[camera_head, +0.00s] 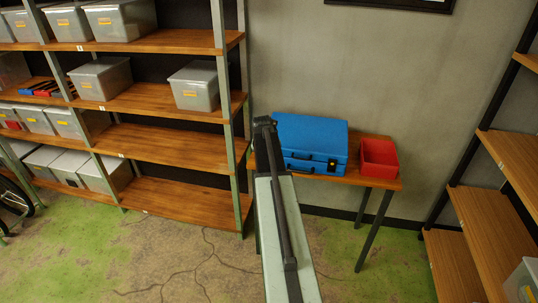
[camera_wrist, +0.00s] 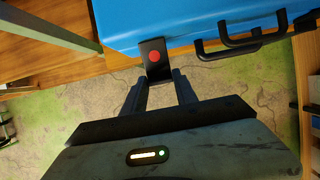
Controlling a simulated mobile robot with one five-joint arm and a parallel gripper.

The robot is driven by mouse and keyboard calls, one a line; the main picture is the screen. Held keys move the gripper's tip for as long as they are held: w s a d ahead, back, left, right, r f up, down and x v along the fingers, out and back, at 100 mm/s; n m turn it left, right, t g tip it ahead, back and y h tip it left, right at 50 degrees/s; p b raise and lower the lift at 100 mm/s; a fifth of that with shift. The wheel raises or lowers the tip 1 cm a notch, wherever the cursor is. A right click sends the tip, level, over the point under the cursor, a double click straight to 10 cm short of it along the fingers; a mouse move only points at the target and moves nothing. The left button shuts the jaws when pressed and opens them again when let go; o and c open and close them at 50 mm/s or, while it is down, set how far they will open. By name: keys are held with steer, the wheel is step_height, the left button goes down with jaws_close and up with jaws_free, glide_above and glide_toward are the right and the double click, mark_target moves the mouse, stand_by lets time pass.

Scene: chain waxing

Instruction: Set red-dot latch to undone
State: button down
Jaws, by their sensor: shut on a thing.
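A blue case (camera_head: 312,135) lies on a small wooden table, and its front edge (camera_wrist: 190,18) fills the top of the wrist view. The red-dot latch (camera_wrist: 153,45) is a black tab with a red dot at the case's edge, left of the black handles (camera_wrist: 240,42) in the wrist view. My gripper (camera_wrist: 158,76) has its two fingers at either side of the tab's lower end, shut on it. In the head view my arm hides the gripper and this latch. Another dark latch (camera_head: 333,165) shows at the case's right front.
A red bin (camera_head: 379,157) stands right of the case on the table (camera_head: 350,179). A shelf rack with grey boxes (camera_head: 194,87) stands to the left, and wooden shelves (camera_head: 490,225) to the right. Cracked, green-patched floor (camera_head: 170,250) is open in front.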

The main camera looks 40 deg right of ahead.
steer(key=shift+r+y+p, duration=0.2)
steer(key=shift+y+p, duration=0.1)
steer(key=shift+y, duration=0.1)
steer(key=c, duration=1)
jaws_free()
steer(key=shift+o, duration=0.2)
steer(key=p+v, duration=0.7)
steer(key=shift+r, duration=0.4)
steer(key=shift+w+a, duration=0.1)
